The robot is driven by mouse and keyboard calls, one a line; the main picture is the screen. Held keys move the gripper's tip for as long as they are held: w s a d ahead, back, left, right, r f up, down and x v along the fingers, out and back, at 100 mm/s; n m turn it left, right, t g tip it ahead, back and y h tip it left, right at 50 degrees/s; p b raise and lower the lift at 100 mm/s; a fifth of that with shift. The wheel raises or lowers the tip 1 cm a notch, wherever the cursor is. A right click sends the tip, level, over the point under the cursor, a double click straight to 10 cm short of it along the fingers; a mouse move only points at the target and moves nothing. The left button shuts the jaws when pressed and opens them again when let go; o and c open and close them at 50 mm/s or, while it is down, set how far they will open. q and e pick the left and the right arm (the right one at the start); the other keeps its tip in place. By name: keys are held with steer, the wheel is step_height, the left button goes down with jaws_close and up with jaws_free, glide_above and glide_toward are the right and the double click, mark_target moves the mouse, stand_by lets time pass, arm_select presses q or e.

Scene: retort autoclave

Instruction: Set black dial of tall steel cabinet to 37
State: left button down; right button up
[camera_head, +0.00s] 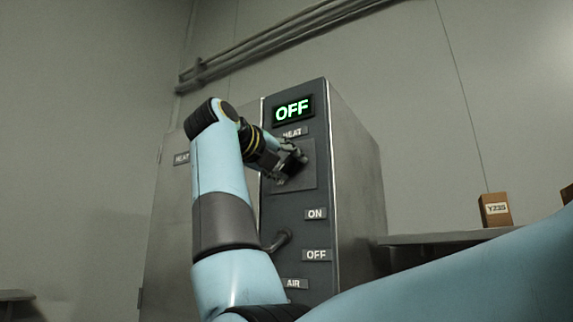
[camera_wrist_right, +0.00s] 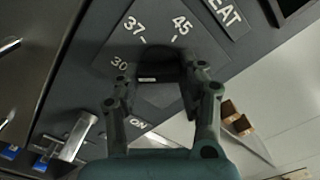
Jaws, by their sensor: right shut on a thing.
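The tall steel cabinet (camera_head: 357,170) stands in the middle of the head view, with a dark control panel on its front. My right gripper (camera_head: 290,164) reaches a plate under the "HEAT" label there. In the right wrist view my right gripper (camera_wrist_right: 158,88) is shut on the black dial (camera_wrist_right: 160,66), one finger on each side. The numbers 30, 37 (camera_wrist_right: 134,25) and 45 (camera_wrist_right: 181,25) show around the dial. My left gripper is out of view.
A lit green display (camera_head: 293,109) above the dial reads OFF. Below are "ON" (camera_head: 315,214) and "OFF" (camera_head: 317,255) labels and a lever handle (camera_head: 278,240). A shelf (camera_head: 440,238) at right holds a small brown box (camera_head: 495,209). Pipes run along the wall above.

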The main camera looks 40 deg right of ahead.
steer(key=shift+c, duration=0.9)
steer(key=shift+m, duration=0.3)
steer(key=m+b, duration=0.2)
steer(key=m, duration=0.2)
steer(key=shift+w+f+b, duration=0.1)
steer(key=shift+f+b, duration=0.1)
steer(key=shift+b, duration=0.1)
steer(key=m+b, duration=0.1)
steer(key=m, duration=0.3)
steer(key=shift+w+a+m+b, duration=0.1)
steer(key=shift+m+b, duration=0.4)
steer(key=shift+m, duration=1)
